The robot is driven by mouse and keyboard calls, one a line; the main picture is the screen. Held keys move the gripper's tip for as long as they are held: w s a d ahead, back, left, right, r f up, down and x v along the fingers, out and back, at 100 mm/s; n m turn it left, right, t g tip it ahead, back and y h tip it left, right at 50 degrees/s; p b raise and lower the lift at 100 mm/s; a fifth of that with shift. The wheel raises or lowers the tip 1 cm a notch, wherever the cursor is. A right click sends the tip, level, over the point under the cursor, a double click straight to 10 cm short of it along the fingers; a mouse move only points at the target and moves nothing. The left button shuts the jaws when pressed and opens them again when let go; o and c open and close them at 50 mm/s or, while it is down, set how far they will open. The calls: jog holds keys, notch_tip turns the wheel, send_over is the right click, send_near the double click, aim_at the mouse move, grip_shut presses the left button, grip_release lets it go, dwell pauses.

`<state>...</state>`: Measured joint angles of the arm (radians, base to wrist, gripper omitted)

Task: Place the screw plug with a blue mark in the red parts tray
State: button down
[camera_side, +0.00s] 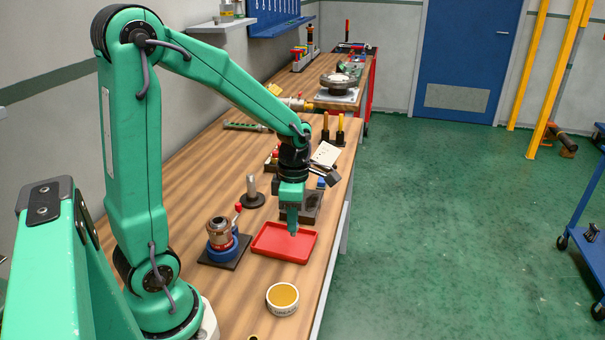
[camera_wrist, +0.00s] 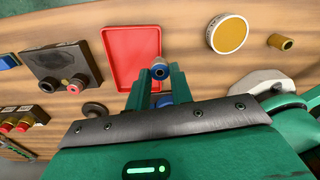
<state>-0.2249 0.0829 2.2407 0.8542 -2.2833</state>
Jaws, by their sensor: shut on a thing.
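My gripper (camera_side: 292,233) points down above the red parts tray (camera_side: 262,250) in the side view. In the wrist view its green fingers (camera_wrist: 161,76) are shut on a small grey screw plug with a blue ring, the blue-marked screw plug (camera_wrist: 161,71). The plug sits at the fingertips, by the lower right edge of the red tray (camera_wrist: 120,55) as pictured. The visible part of the tray is empty. The side view does not show the plug clearly, and its exact height above the tray cannot be told.
A blue vise (camera_side: 222,246) with a red-knobbed handle stands left of the tray. A yellow-topped tin (camera_side: 282,298) stands in front. A dark block (camera_wrist: 50,60) with round fittings, one red-marked, lies beyond. A grey post (camera_side: 251,186) stands behind the vise.

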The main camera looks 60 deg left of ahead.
jog(key=a+f, duration=0.1)
jog(key=a, duration=0.1)
jog(key=a+f, duration=0.1)
jog(key=a, duration=0.1)
jog(key=w+a+f, duration=0.1)
jog(key=a+f, duration=0.1)
jog(key=shift+a, duration=0.2)
jog(key=shift+f, duration=1.95)
jog(key=shift+f, duration=0.15)
jog(key=c, duration=1.2)
grip_release()
jog(key=shift+c, duration=0.2)
notch_tip(320, 180, up, 12)
jog(key=shift+w+a+r, duration=0.15)
jog(key=shift+r, duration=0.05)
